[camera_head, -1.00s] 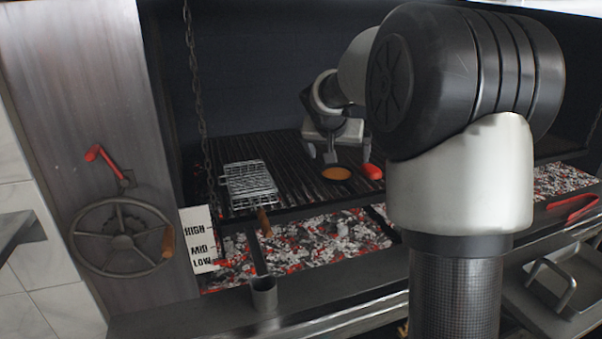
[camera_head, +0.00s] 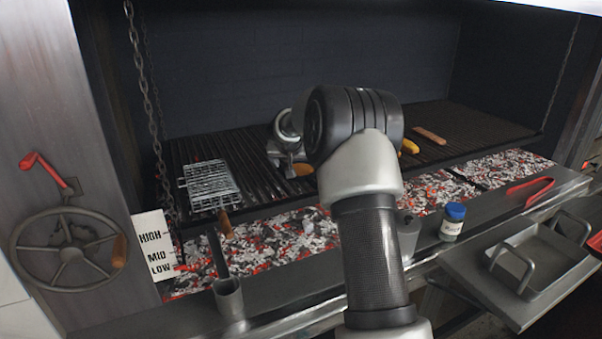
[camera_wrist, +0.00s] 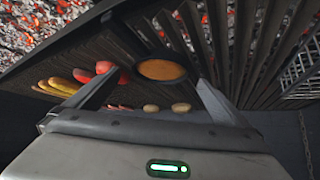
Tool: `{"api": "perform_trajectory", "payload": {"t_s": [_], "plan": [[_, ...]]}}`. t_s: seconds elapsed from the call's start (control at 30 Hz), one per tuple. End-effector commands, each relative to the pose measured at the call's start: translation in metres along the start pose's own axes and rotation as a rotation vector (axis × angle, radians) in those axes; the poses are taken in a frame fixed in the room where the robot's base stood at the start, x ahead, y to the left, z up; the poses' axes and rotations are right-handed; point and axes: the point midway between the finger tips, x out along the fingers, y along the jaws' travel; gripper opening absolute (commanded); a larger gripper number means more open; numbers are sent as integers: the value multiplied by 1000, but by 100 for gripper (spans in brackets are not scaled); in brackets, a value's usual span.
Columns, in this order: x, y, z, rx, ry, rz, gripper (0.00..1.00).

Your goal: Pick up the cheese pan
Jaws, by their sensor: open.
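The cheese pan (camera_wrist: 162,70), a small round dark pan with an orange filling, lies on the dark grill grate (camera_wrist: 235,45). In the wrist view it is just beyond and between the spread fingers of my gripper (camera_wrist: 160,84), which is open with nothing between its fingers. In the head view my gripper (camera_head: 288,170) is low over the grate, and only an orange part of the pan (camera_head: 303,169) shows beside it. My arm hides the rest of that area. Contact between the fingers and the pan cannot be told.
A wire grill basket (camera_head: 208,185) lies to the left on the grate. Glowing coals (camera_head: 275,240) show in front. A blue-lidded jar (camera_head: 454,222) stands on the front ledge.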

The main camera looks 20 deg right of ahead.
Motion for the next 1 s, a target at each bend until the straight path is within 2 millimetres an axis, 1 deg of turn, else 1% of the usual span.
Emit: {"api": "perform_trajectory", "payload": {"t_s": [0.13, 0.3, 0.43, 0.53, 0.73, 0.77, 0.8, 0.97, 1.0], "plan": [[9, 0, -1, 0, 0, 0, 100], [34, -1, -3, 2, -3, 1, 100], [50, -2, -3, 1, -1, 0, 100], [55, -2, -4, 1, 1, 0, 100], [55, -2, -3, 0, 1, 0, 100], [55, -2, -3, 0, 1, 0, 97], [55, -2, -3, 0, 1, 0, 90], [55, -2, -3, 0, 0, 0, 63], [55, -2, -3, 0, 0, 0, 56]]}}
